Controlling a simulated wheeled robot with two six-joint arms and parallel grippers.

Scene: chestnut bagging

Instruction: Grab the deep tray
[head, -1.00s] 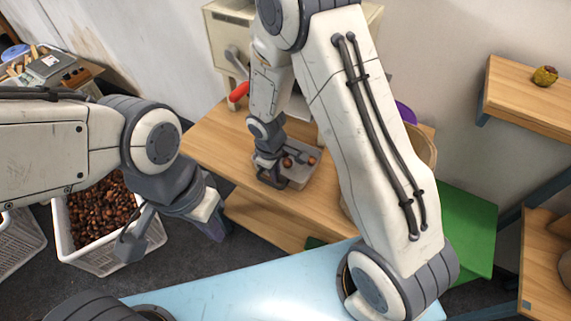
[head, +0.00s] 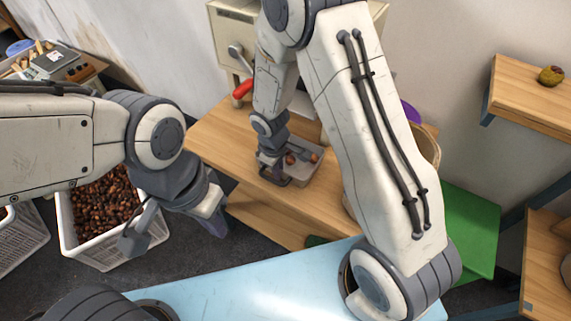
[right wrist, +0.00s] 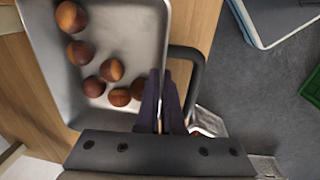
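The deep tray is a grey metal tray (right wrist: 125,50) with several chestnuts in it and a dark loop handle (right wrist: 198,75) on its side. In the head view the tray (head: 304,175) sits on the wooden table. My right gripper (right wrist: 161,75) is at the handle-side wall of the tray, fingers close together with the rim between them; it looks shut on the wall. In the head view my right gripper (head: 275,178) is at the tray's near left side. My left gripper (head: 217,226) hangs away from the tray, near a chestnut crate; its finger gap is unclear.
A white crate full of chestnuts (head: 68,222) stands on the floor at left. A machine with a red-handled lever (head: 243,88) stands at the back of the wooden table (head: 215,135). A green box (head: 472,235) and wooden shelves (head: 530,98) are at right.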

